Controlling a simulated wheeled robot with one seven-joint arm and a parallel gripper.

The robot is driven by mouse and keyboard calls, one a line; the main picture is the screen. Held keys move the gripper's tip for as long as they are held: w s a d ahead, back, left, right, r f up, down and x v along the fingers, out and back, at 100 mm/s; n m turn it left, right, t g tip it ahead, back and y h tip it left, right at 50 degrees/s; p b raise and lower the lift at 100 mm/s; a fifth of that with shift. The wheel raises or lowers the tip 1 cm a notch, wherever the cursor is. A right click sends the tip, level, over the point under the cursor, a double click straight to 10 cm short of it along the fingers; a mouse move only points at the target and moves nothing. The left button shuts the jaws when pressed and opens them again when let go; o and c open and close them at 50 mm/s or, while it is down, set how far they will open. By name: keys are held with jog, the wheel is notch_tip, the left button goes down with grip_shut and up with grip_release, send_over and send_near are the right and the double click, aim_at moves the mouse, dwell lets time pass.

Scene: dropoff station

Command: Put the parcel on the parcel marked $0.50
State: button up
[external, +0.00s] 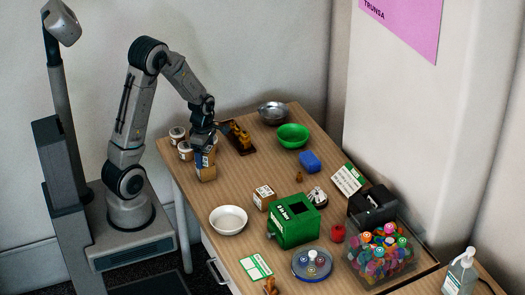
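A tall brown-and-white parcel (206,168) is at the left edge of the table, directly under my gripper (204,148). The gripper points down at its top and the fingers overlap it. I cannot tell whether they are closed on it, or whether it rests on the table. A small brown-and-white box (264,198), which looks like a parcel, sits mid-table, left of the green box. Its print is too small to read, so I cannot see a $0.50 mark.
Two lidded tubs (185,150) stand left of the gripper. A dark tray with amber items (239,137) is just right of it. A white bowl (228,220), green box (294,222), green bowl (293,135) and metal bowl (273,113) surround the small box. Bare wood lies between.

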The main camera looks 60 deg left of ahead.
notch_tip(320, 180, up, 12)
jog(key=p, duration=0.1)
jog(key=s+d+r+m+t, duration=0.1)
jog(key=s+d+r+m, duration=0.2)
jog(key=d+m, duration=0.4)
jog(key=s+d+r+m+t, duration=0.1)
jog(key=s+d+r+m, duration=0.2)
jog(key=m, duration=1.7)
jog(key=s+d, duration=0.2)
jog(key=d, duration=0.3)
jog(key=shift+s+d+r+t, duration=0.25)
jog(key=shift+s+r+t, duration=0.05)
jog(key=shift+t, duration=0.1)
